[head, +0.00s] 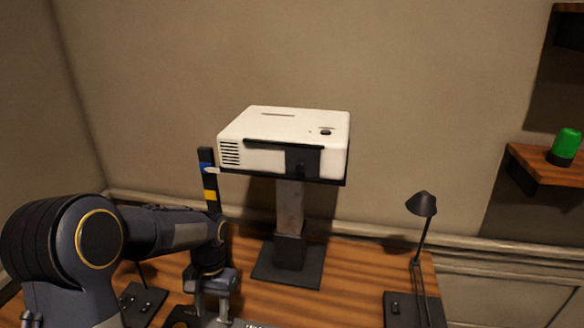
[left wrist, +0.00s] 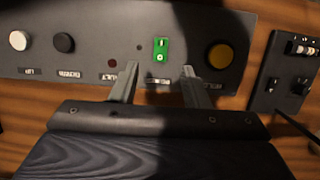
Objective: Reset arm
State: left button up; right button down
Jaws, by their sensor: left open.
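My left arm comes in from the left in the head view, bent at the elbow. Its left gripper (head: 211,307) points down over the front of the desk, at the bottom edge of the view. In the left wrist view the gripper (left wrist: 159,75) has its two fingers apart, with nothing between them. The fingertips are over a dark control panel (left wrist: 190,20), just below a green rocker switch (left wrist: 160,50). I cannot tell whether they touch the panel. My right gripper is not in view.
A white projector (head: 290,130) stands behind the gripper on a grey post. A desk lamp (head: 421,205) is at the right. The panel carries a yellow button (left wrist: 219,56), a black knob (left wrist: 63,42) and a white knob (left wrist: 18,40). Another switch box (left wrist: 285,70) lies beside it.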

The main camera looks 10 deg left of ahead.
pick_arm(q)
jog(key=s+d+r+n+t+h, duration=0.1)
jog(key=s+r+t, duration=0.3)
jog(key=s, duration=0.5)
jog(key=s+d+r+n+t+h, duration=0.1)
jog(key=s+d+r+t+h, duration=0.1)
jog(key=s+r, duration=0.5)
jog(key=s+d+t, duration=0.1)
jog(key=s+t, duration=0.1)
jog(key=s, duration=0.1)
jog(key=shift+r+h, duration=0.3)
jog(key=shift+h, duration=0.1)
